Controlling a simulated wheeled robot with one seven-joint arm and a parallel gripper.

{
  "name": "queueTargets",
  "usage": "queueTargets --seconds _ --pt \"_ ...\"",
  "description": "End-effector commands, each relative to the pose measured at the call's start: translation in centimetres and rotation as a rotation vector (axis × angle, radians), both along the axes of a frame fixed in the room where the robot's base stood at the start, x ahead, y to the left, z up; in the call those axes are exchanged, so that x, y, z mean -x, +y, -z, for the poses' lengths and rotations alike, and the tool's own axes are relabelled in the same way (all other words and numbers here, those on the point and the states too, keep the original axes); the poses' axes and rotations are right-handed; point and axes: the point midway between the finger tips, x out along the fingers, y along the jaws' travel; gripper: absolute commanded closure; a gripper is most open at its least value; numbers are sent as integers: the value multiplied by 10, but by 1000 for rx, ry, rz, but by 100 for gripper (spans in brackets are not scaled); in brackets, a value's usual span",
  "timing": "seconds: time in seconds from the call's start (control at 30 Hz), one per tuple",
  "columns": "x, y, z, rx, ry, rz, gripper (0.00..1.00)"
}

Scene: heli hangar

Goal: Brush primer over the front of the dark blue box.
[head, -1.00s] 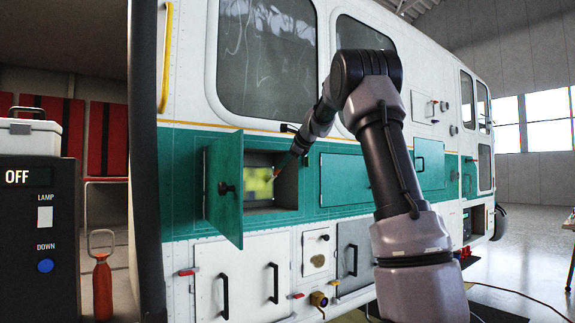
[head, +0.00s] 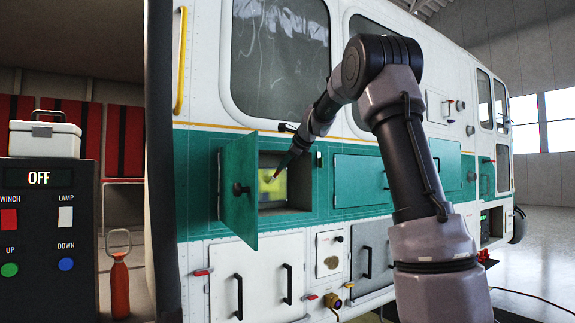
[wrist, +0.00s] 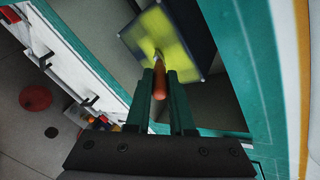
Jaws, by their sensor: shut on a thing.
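The dark blue box (wrist: 199,27) sits inside an open compartment of the vehicle's green band. A yellow-green coat of primer (wrist: 174,22) covers much of its front, with dark blue showing along the edges. The box front also shows in the head view (head: 272,187). My gripper (wrist: 159,75) is shut on a brush (wrist: 160,84) with an orange-brown handle. The brush points at the box, its tip at or very near the yellow front; I cannot tell if it touches. In the head view my gripper (head: 285,164) reaches into the compartment opening.
The green compartment door (head: 238,190) stands open to the left of the opening. A closed green panel (head: 362,184) lies to the right. White lower doors with black handles are below. A control box marked OFF (head: 45,220) and a red cylinder (head: 120,288) stand at the left.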

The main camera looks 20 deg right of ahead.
Motion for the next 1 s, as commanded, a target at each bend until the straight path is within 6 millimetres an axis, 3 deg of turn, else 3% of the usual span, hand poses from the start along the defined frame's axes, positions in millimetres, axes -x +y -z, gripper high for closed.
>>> queueTargets --seconds 0.3,0.57,1.0 --pt "10 27 -1 -1 0 -2 100" --pt "13 36 0 -1 0 -1 100" --pt "22 69 0 1 -1 -2 100"
